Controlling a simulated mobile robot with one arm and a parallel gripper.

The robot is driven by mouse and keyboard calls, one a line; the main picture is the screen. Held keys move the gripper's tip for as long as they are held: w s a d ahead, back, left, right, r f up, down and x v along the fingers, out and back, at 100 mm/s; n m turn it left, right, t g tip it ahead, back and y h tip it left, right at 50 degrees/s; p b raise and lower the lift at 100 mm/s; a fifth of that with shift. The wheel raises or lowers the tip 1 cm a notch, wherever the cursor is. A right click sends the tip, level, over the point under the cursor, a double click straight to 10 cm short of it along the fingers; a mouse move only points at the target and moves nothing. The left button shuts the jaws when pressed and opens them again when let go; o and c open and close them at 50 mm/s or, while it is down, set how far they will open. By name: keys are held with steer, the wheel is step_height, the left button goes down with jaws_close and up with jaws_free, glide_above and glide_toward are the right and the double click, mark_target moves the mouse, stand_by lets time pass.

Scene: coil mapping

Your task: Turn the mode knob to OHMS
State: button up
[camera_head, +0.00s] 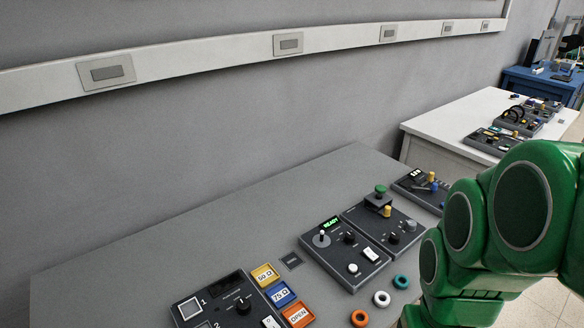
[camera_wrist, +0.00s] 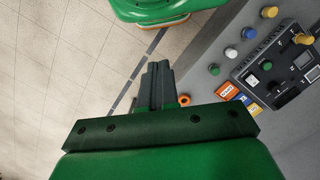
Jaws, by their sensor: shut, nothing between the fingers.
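The label OHMS is too small to read in either view, so I cannot tell which knob is the mode knob. Black knobs show in the head view: one on the left panel (camera_head: 243,304), one on the panel with a green READY display (camera_head: 350,237), and one on the panel right of it (camera_head: 394,238). In the wrist view, a dark panel (camera_wrist: 262,72) with a black knob lies at the right. My gripper (camera_wrist: 158,66) is shut and empty, its dark fingers apart from that panel and over the floor. The fingertips are not identifiable in the head view.
Blocks marked 50 Ω (camera_head: 265,276), 75 Ω (camera_head: 280,293) and OPEN (camera_head: 298,315) lie beside the left panel. Teal (camera_head: 401,281), white (camera_head: 381,299) and orange (camera_head: 359,318) rings lie near the grey table's (camera_head: 170,245) front edge. A white table (camera_head: 440,122) stands behind.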

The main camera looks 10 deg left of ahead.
steer(key=o, duration=0.4)
steer(key=shift+w+a, duration=0.1)
steer(key=shift+w, duration=0.2)
steer(key=o, duration=0.7)
steer(key=shift+n, duration=0.4)
steer(key=w+a, duration=0.1)
steer(key=w, duration=0.1)
steer(key=w+a, duration=0.1)
steer(key=w, duration=0.1)
steer(key=w+a+f, duration=0.1)
steer(key=w, duration=0.1)
steer(key=shift+w+a, duration=0.25)
steer(key=n+t, duration=0.2)
glide_above(243, 304)
steer(key=f, duration=1.2)
steer(key=shift+d+f, duration=0.2)
steer(key=shift+f, duration=0.05)
steer(key=shift+a+f, duration=0.2)
steer(key=shift+f, duration=3.85)
